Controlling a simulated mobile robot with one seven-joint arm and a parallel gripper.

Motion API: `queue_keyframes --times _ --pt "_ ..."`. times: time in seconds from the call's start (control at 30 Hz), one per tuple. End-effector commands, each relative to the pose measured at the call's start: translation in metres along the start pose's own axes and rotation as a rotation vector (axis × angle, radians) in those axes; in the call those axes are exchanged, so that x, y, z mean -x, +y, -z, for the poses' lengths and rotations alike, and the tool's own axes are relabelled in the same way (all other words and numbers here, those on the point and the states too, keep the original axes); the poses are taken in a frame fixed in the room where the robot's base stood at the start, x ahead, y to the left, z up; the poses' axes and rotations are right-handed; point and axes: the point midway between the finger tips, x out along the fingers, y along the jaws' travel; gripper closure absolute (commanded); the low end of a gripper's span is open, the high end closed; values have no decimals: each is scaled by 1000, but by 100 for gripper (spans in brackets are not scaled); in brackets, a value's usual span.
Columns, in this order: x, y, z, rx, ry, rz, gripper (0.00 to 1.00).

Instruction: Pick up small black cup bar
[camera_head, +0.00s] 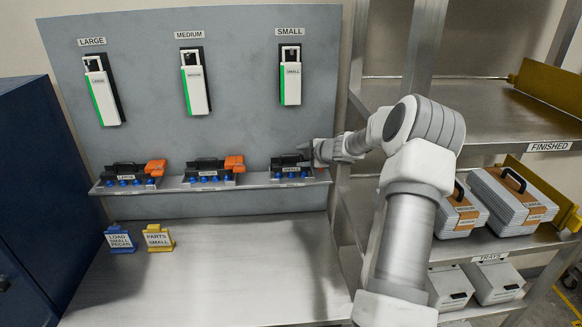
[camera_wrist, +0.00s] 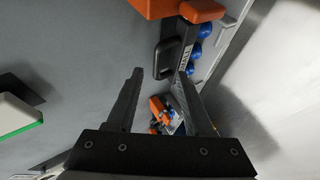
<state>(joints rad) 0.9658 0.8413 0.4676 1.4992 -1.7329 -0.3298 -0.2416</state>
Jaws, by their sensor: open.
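The small black cup bar (camera_head: 289,168) stands on the right end of the wall ledge, with blue cups along its lower edge. My gripper (camera_head: 308,150) is at its right end and hides that end in the head view. In the wrist view a black bar, which seems to be the same one, shows its dark handle (camera_wrist: 167,58), blue cups (camera_wrist: 206,30) and orange parts. My open, empty gripper (camera_wrist: 157,73) has its fingertips near that handle. I cannot tell whether the handle lies between them.
The medium bar (camera_head: 206,170) and large bar (camera_head: 127,175), with orange blocks, stand further left on the ledge (camera_head: 258,181). Labelled holders hang above. Blue (camera_head: 119,240) and yellow (camera_head: 158,238) tags sit below. The table (camera_head: 215,280) is mostly clear. Shelves with trays (camera_head: 510,200) stand right.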

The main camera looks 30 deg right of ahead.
Motion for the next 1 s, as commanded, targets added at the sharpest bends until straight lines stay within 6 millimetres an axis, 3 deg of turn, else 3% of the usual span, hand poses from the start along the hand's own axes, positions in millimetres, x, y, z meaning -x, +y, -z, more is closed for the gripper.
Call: queue_keyframes --times 0.33,0.7,1.0 --pt "-38 5 4 -2 1 1 48" --pt "-45 4 4 -2 -1 0 48" --pt "-45 4 3 -2 -1 1 100"
